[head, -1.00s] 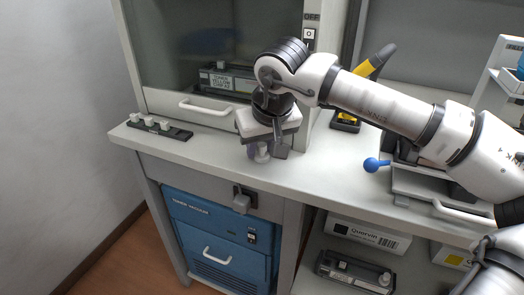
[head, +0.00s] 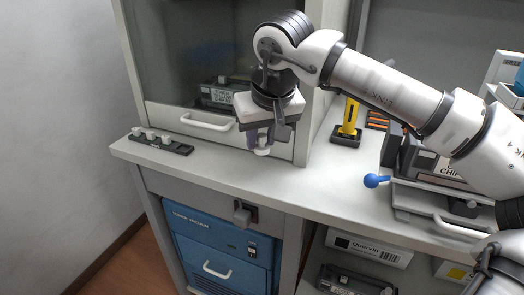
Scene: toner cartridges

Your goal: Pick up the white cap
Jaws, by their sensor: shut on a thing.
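My gripper (head: 262,144) points down over the counter in front of the glass-fronted cabinet. It is shut on a white cap (head: 263,152), which shows just below the fingertips. The cap looks to be a little above the counter (head: 230,172), apart from it. The fingers hide part of the cap.
A black strip (head: 184,149) with several white knobs or caps (head: 150,135) lies at the counter's left end. The cabinet handle (head: 206,124) is close behind my gripper. A yellow-handled tool (head: 350,116) and a blue ball knob (head: 371,181) are to the right.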

